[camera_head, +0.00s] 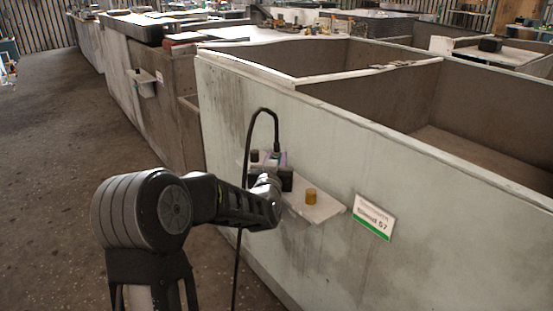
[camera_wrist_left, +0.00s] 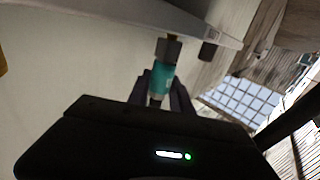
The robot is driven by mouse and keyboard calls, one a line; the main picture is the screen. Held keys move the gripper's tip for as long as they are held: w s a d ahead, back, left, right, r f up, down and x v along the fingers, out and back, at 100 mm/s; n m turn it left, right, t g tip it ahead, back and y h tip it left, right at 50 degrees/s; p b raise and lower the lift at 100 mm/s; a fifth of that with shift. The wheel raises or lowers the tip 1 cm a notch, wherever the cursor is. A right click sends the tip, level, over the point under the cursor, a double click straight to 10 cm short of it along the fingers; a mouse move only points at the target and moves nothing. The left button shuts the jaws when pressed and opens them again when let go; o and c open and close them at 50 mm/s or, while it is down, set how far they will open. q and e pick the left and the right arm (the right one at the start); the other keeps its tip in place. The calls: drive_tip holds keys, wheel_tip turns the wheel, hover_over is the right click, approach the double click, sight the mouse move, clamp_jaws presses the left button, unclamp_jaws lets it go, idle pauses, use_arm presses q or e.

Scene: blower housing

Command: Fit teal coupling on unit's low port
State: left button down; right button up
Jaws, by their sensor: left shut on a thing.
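My left gripper (camera_wrist_left: 161,88) is shut on the teal coupling (camera_wrist_left: 160,80), which shows between its two fingers in the left wrist view. A grey-brown fitting (camera_wrist_left: 168,48) meets the coupling's far end, beside the pale shelf; I cannot tell whether it is part of the coupling or the port. In the head view my left arm comes in from the left and its gripper (camera_head: 272,180) is at the shelf (camera_head: 322,209) on the wall. A small teal and purple patch shows just behind it. The unit's low port cannot be made out. My right gripper is not in view.
A brass-coloured cylinder (camera_head: 311,196) stands on the shelf, right of my gripper. A black cable (camera_head: 249,125) arches above the gripper and hangs down behind the arm. A sign (camera_head: 374,216) is on the pale wall to the right. Open floor (camera_head: 60,160) lies left.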

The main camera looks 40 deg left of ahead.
use_arm(q)
drive_tip(key=shift+f+b, duration=0.35)
drive_tip(key=c, duration=1.1)
unclamp_jaws()
drive_tip(key=v, duration=0.7)
drive_tip(key=shift+s+d+p, duration=0.2)
drive_tip(key=shift+s+p, duration=0.15)
